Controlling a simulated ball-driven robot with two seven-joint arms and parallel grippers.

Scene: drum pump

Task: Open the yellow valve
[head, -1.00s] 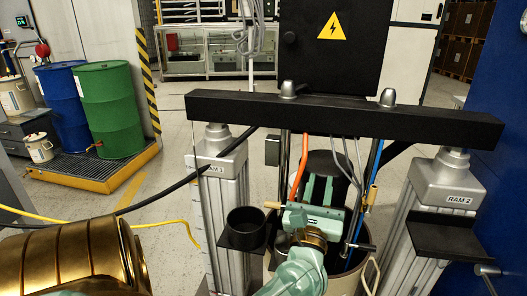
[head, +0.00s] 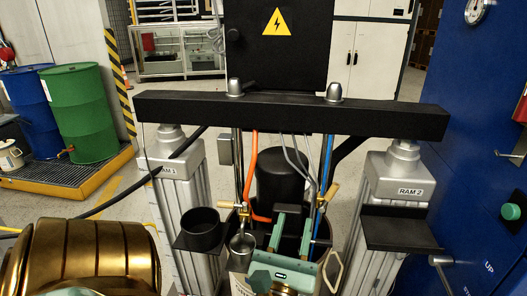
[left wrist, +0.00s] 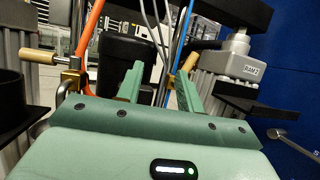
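Two brass valves with yellow-tan handles sit by the hoses. The left valve, beside the orange hose, shows in the left wrist view (left wrist: 72,80), its handle pointing left. The right valve (head: 332,194), by the blue hose, has an upright handle in the head view; it also shows in the left wrist view (left wrist: 190,62). I cannot tell which one is the yellow valve of the task. My green left gripper (head: 294,222) is open, its fingers apart and empty, pointing between the two valves. It also shows in the left wrist view (left wrist: 160,74). My right gripper is not in view.
A black crossbar (head: 290,115) spans RAM 1 (head: 172,150) and RAM 2 (head: 400,175). A black cup (head: 201,228) is on a shelf at left, and a black shelf (head: 398,228) juts from RAM 2. A black cylinder (head: 281,178) stands behind the gripper. Hoses hang between the rods.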

